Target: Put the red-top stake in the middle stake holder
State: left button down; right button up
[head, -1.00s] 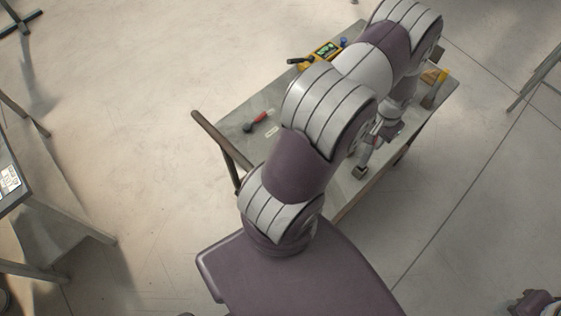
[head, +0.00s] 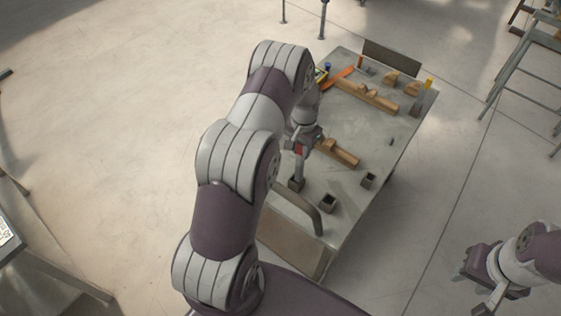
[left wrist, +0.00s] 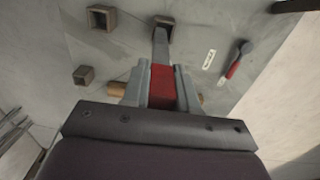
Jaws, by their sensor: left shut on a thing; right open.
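My left gripper (head: 299,150) is shut on the red-top stake. The red top (left wrist: 161,88) sits between the fingers in the left wrist view, and the grey shaft (left wrist: 160,47) runs down from it. The shaft's lower end meets the mouth of an end stake holder (head: 296,185), also in the left wrist view (left wrist: 167,22); how deep it sits is unclear. The middle stake holder (head: 328,204) is empty beside it, also in the left wrist view (left wrist: 101,18). The third holder (head: 368,181) is empty too (left wrist: 84,76). My right gripper (head: 482,285) is open, off the table.
The grey table (head: 345,130) carries wooden blocks (head: 368,95) at its far end and another wooden piece (head: 338,153) near my left gripper. A curved handle (head: 300,207) stands at the near edge. A red-handled tool (left wrist: 236,63) lies on the table.

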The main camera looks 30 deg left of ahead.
aim_at(299, 158)
pick_arm(q)
notch_tip(299, 158, down, 5)
jog(key=b, duration=0.3)
jog(key=shift+a+r, duration=0.1)
jog(key=shift+a, duration=0.3)
jog(key=c, duration=0.9)
grip_release()
jog(key=shift+d, duration=0.15)
pick_arm(e)
jog(key=f, duration=0.3)
jog(key=shift+w+d+f, duration=0.2)
jog(key=shift+d+f, duration=0.15)
jog(key=shift+d, duration=0.05)
